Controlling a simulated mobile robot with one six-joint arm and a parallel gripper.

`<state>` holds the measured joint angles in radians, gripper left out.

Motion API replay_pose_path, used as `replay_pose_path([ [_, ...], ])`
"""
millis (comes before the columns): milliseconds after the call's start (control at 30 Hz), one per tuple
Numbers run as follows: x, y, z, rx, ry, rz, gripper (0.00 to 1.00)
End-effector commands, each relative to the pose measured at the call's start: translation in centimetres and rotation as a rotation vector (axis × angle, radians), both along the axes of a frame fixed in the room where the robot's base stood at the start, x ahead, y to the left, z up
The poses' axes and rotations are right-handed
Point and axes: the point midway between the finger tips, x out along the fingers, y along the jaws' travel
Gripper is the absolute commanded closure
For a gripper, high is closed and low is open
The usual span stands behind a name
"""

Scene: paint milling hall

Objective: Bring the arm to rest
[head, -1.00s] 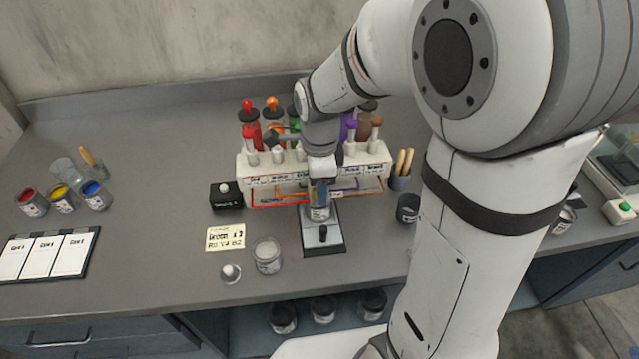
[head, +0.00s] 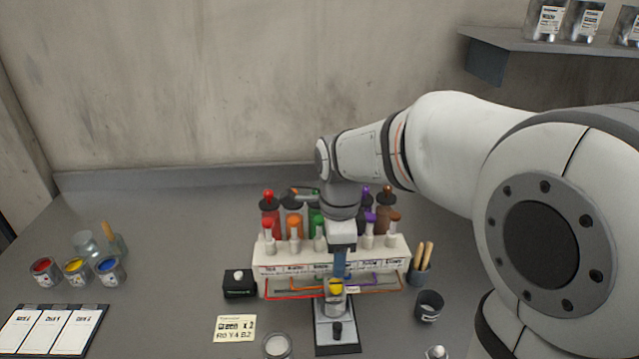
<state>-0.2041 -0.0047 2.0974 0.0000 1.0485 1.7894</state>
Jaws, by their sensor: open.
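My gripper (head: 338,280) hangs pointing down in the middle of the head view, in front of the white bottle rack (head: 262,254). It is open, with a blue finger part showing. Right below it is a small jar (head: 336,303) with yellow at its top, on a dark stand with a black knob (head: 337,331). I cannot tell whether the fingers touch the jar. My arm reaches in from the right and hides part of the rack and bench.
Several bottles with coloured caps stand in the rack. A black button box (head: 239,284), a note (head: 234,328), a glass jar (head: 277,346), a dark cup (head: 428,306) and paint tins (head: 77,270) surround it.

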Motion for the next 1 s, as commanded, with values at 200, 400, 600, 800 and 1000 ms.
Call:
replay_pose_path([
  [200,-1.3,-1.2,0.6,0.003,-0.03,0.158,0.52],
  [400,-4.6,-3.6,1.5,-0.016,-0.096,0.561,0.52],
  [600,-8.2,-5.7,1.6,-0.072,-0.154,0.99,0.52],
  [800,-11.1,-7.1,1.3,-0.148,-0.186,1.359,0.52],
  [1000,-12.5,-7.7,1.0,-0.195,-0.194,1.548,0.52],
])
